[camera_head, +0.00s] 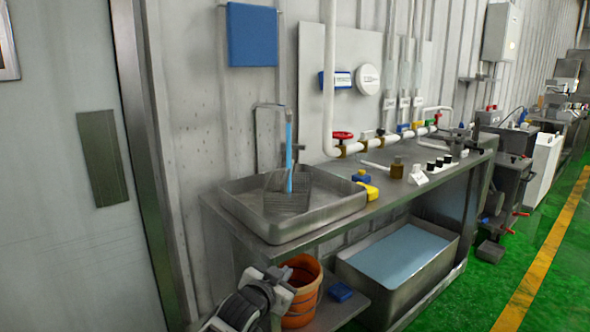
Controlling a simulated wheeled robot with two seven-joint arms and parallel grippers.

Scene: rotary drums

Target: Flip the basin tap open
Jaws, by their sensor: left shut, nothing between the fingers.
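The basin (335,215) is a shallow square metal sink on the left end of the metal bench. The basin tap (268,106) is a thin grey spout rising behind it, with a small part like a lever (293,149) at its right. A bright blue column (289,165), looking like running water, drops from the spout to the basin. My left gripper (284,281) is low in front of the bench, below and apart from the basin and tap. It is shut and empty. My right gripper is not in view.
An orange bucket (301,300) stands under the basin, close behind my left gripper. A metal tank (400,250) of bluish liquid sits right of it.

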